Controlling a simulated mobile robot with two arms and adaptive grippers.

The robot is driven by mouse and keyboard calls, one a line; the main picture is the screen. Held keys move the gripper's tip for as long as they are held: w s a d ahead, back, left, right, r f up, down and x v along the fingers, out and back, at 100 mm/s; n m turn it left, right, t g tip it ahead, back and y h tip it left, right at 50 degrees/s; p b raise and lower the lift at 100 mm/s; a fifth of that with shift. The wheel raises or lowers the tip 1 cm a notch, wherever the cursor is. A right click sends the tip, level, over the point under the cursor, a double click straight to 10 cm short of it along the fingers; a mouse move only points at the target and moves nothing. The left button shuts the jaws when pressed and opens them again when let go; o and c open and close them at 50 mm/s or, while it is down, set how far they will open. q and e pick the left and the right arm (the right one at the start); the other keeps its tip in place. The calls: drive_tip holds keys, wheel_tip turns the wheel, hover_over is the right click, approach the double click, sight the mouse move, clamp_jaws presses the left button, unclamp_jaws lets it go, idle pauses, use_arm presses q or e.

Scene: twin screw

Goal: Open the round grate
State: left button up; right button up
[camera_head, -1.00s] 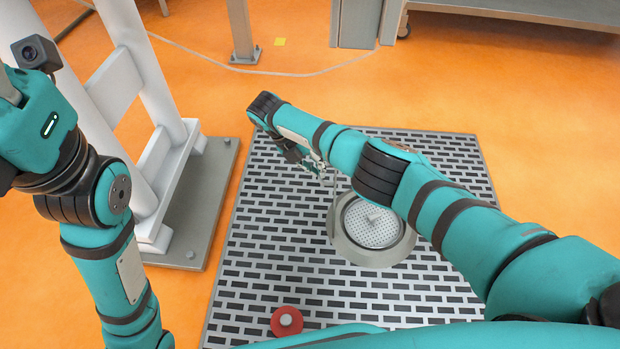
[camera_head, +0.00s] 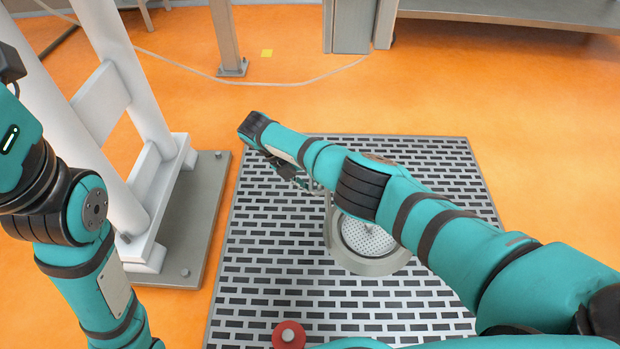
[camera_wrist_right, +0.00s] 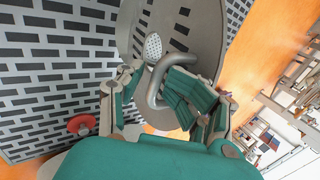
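The round grate (camera_head: 352,262) is a grey metal ring with a perforated disc inside, set on the slotted floor panel. My right forearm hides part of it in the head view. In the right wrist view the grate's grey plate (camera_wrist_right: 205,35) fills the upper middle, with a curved metal handle (camera_wrist_right: 153,92) in front. My right gripper (camera_head: 312,185) is at the grate's upper left edge. In the right wrist view its fingers (camera_wrist_right: 150,84) are apart, with the handle between and in front of them; firm contact is not clear. My left gripper is outside the head view.
A red knob (camera_head: 289,335) is on the front of the slotted panel (camera_head: 262,240). A white frame (camera_head: 160,175) on a grey base plate (camera_head: 185,235) stands at the left. Open orange floor (camera_head: 540,130) lies to the right.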

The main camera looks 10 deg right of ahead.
drive_tip(key=shift+w+a+r, duration=0.1)
drive_tip(key=shift+w+r, duration=0.05)
drive_tip(key=shift+w+a+r, duration=0.1)
drive_tip(key=shift+a+r, duration=0.25)
drive_tip(key=shift+r, duration=0.05)
drive_tip(key=s+v, duration=0.1)
drive_tip(key=v, duration=0.5)
drive_tip(key=shift+w, duration=0.4)
drive_tip(key=shift+a+r, duration=0.1)
drive_tip(key=shift+r, duration=0.05)
drive_tip(key=shift+c, duration=0.2)
